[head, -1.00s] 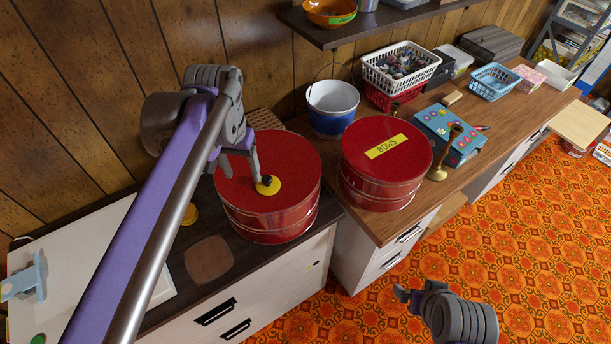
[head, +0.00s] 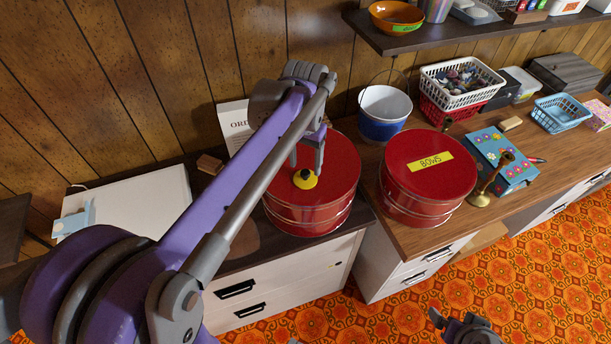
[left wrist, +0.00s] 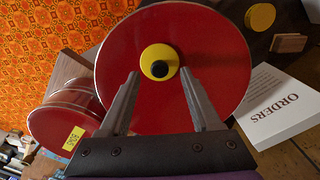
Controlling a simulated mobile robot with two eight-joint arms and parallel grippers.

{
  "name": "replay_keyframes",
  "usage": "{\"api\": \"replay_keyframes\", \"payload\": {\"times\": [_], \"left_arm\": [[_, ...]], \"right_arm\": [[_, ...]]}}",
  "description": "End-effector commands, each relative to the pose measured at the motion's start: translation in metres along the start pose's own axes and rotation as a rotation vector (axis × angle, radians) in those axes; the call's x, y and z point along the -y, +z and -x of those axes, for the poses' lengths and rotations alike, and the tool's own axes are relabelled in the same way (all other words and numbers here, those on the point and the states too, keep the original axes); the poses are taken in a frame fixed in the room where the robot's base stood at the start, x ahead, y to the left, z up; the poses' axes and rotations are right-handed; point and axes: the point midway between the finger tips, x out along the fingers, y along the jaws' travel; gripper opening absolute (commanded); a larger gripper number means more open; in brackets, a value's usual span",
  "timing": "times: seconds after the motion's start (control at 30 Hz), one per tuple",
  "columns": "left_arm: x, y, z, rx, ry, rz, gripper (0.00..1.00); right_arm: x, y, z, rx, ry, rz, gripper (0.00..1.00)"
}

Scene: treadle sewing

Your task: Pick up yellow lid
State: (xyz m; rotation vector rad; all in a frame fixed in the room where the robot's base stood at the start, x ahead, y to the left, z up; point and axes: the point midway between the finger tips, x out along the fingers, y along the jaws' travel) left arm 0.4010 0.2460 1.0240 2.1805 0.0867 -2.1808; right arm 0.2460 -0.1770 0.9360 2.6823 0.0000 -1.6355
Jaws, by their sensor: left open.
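A round yellow lid with a black knob (head: 305,179) lies on top of the left red tin (head: 335,170). It also shows in the left wrist view (left wrist: 149,55), in the middle of the red top. My left gripper (head: 306,167) is open and empty, pointing down close over the lid. In the left wrist view its fingertips (left wrist: 159,74) stand apart, one toward each side of the lid. I cannot tell whether they touch it. My right gripper (head: 446,322) is at the bottom edge, mostly cut off, over the orange floor.
A second red tin marked BOWS (head: 430,170) stands to the right. Another yellow disc (left wrist: 260,17) lies on the dark counter. A blue and white bucket (head: 383,115) stands behind the tins.

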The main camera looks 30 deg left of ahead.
Motion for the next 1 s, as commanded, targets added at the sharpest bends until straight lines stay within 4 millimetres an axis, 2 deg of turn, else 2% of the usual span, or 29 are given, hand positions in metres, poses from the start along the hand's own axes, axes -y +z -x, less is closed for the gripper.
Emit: {"api": "replay_keyframes", "payload": {"times": [0.03, 0.17, 0.43, 0.8, 1.0], "left_arm": [[0.000, 0.000, -0.008, 0.000, 0.000, 0.000, 0.64], [0.000, 0.000, -0.021, 0.000, 0.000, 0.000, 0.64], [0.000, 0.000, -0.024, 0.000, 0.000, -0.001, 0.64], [0.000, 0.000, -0.023, 0.000, 0.000, -0.001, 0.00], [0.000, 0.000, -0.023, 0.000, 0.000, -0.001, 0.00]], "right_arm": [[0.000, 0.000, 0.000, 0.000, 0.000, 0.000, 0.91], [0.000, 0.001, -0.001, 0.001, 0.000, 0.000, 0.91], [0.000, 0.001, -0.001, 0.001, 0.000, 0.000, 0.91], [0.000, 0.001, -0.001, 0.001, 0.000, 0.000, 0.91], [0.000, 0.001, -0.001, 0.001, 0.000, 0.000, 0.91]]}}
